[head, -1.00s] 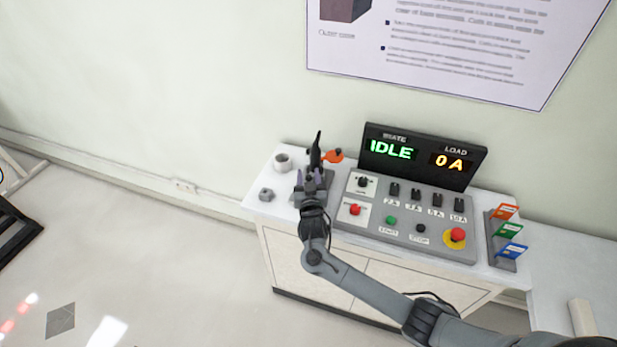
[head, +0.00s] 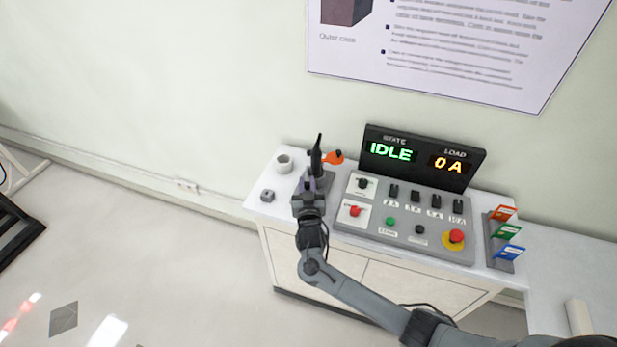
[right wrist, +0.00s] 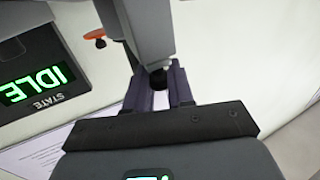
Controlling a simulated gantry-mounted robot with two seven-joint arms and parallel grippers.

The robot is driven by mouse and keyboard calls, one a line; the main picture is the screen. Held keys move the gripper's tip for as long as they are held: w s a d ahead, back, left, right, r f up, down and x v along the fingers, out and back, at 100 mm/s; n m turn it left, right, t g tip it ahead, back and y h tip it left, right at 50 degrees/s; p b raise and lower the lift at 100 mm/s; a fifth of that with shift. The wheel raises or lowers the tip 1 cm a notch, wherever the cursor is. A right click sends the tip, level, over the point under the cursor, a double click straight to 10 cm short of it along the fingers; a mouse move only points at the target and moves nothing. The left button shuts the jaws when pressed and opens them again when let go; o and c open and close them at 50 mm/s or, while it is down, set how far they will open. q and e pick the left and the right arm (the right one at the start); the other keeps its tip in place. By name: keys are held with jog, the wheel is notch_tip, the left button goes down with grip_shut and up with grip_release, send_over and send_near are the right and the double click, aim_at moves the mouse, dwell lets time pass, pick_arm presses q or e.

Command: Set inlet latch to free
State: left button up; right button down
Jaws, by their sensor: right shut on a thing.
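A grey fixture with a tall black upright part (head: 316,155) and an orange piece (head: 334,157) stands on the left of the bench, left of the control panel. I take it for the inlet latch; no label on it is readable. My right gripper (head: 310,183) is at the front of this fixture, its jaws closed. In the right wrist view its purple fingers (right wrist: 158,92) flank a small dark knob (right wrist: 158,78) at the end of a grey bar (right wrist: 150,35). The orange piece (right wrist: 95,37) shows beside the bar. My left gripper is not in view.
A control panel (head: 405,236) with knobs, buttons and a red stop button (head: 456,236) is to the right. Its display (head: 420,158) reads IDLE and 0 A. A white cup (head: 283,164) and grey nut (head: 267,196) lie left; a card rack (head: 505,235) is far right.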

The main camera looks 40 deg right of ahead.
jog(key=shift+r, duration=0.3)
jog(key=c, duration=1.1)
grip_release()
jog(key=shift+a, duration=0.1)
jog(key=shift+o, duration=0.3)
jog(key=shift+f, duration=0.1)
jog(key=shift+s+a, duration=0.35)
jog(key=shift+s, duration=0.1)
jog(key=p+v, duration=0.1)
jog(key=v, duration=0.8)
jog(key=shift+s+a, duration=0.15)
jog(key=shift+s, duration=0.1)
